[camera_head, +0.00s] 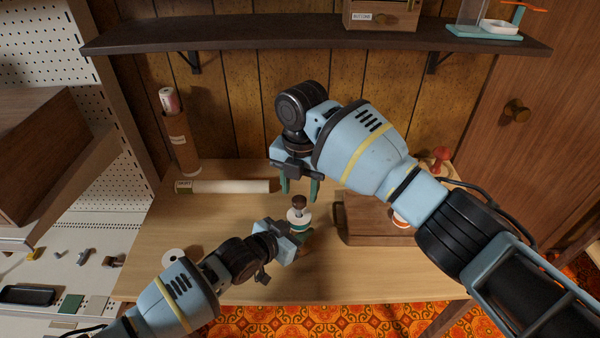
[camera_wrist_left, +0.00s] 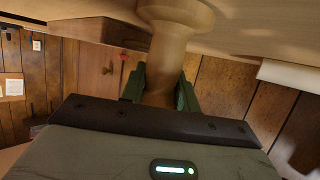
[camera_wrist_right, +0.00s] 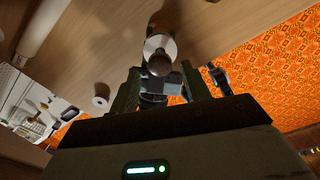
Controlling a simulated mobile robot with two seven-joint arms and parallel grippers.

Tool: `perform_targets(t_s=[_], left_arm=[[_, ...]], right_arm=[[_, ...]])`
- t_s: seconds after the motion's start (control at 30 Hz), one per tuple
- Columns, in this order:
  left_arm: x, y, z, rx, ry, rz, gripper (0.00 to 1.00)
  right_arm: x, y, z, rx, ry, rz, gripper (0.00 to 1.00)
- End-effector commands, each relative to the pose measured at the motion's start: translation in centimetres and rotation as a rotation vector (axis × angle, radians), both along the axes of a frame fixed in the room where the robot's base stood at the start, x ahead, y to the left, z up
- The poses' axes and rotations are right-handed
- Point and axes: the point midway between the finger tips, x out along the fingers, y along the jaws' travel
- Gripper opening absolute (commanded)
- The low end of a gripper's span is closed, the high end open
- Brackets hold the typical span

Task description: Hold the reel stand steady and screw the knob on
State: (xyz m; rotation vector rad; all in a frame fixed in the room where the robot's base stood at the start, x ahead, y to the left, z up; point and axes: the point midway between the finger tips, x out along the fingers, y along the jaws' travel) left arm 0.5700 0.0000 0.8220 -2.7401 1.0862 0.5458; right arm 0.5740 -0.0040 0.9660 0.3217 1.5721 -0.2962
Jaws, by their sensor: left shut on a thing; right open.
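The reel stand (camera_head: 299,223) stands upright on the table, with a pale disc-like reel around it. A dark brown knob (camera_head: 298,201) sits at its top; I cannot tell how far it is screwed on. My left gripper (camera_head: 303,240) is shut on the stand low down. In the left wrist view the pale wooden post (camera_wrist_left: 168,55) lies between its green fingers. My right gripper (camera_head: 300,188) is open and empty, pointing down just above the knob. In the right wrist view the knob (camera_wrist_right: 159,64) shows between and beyond the open fingers.
A wooden box (camera_head: 372,227) stands close right of the stand. A white paper roll (camera_head: 225,187) lies behind left, near a brown tube (camera_head: 181,145). A small white spool (camera_head: 173,256) is at left, by my left arm. A dark shelf (camera_head: 300,36) hangs above the table.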

Motion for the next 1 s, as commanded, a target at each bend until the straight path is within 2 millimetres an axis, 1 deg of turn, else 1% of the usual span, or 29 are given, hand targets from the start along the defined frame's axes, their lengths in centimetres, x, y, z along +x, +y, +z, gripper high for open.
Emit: perform_targets(t_s=[0.03, 0.1, 0.23, 0.4, 0.6, 0.63, 0.9, 0.97, 1.0], left_arm=[[0.0, 0.0, 0.1, -0.001, -0.001, 0.000, 0.00], [0.0, 0.0, 0.1, -0.001, -0.001, 0.000, 0.00], [0.0, 0.0, 0.1, -0.001, -0.001, 0.000, 0.00], [0.0, 0.0, 0.1, -0.001, -0.001, 0.000, 0.00], [0.0, 0.0, 0.1, -0.001, -0.001, 0.000, 0.00], [0.0, 0.0, 0.1, -0.001, -0.002, 0.000, 0.00], [0.0, 0.0, 0.1, -0.001, -0.001, 0.000, 0.00], [0.0, 0.0, 0.1, -0.001, -0.001, 0.000, 0.00], [0.0, 0.0, 0.1, -0.001, -0.001, 0.000, 0.00]], right_arm=[[-0.1, 0.0, -0.8, -0.001, 0.002, 0.000, 0.47], [-0.1, 0.0, -1.5, -0.001, 0.001, 0.000, 0.47], [-0.1, 0.1, -2.5, 0.000, 0.001, 0.000, 0.47], [-0.1, 0.1, -3.0, 0.001, 0.000, 0.000, 0.47], [-0.1, 0.1, -3.0, 0.001, 0.000, 0.000, 0.47], [-0.1, 0.1, -3.0, 0.001, -0.001, 0.000, 0.46], [-0.1, 0.1, -2.9, 0.001, 0.000, 0.000, 0.11], [-0.1, 0.1, -2.9, 0.001, 0.000, 0.000, 0.03], [-0.1, 0.1, -2.9, 0.001, 0.000, 0.000, 0.02]])
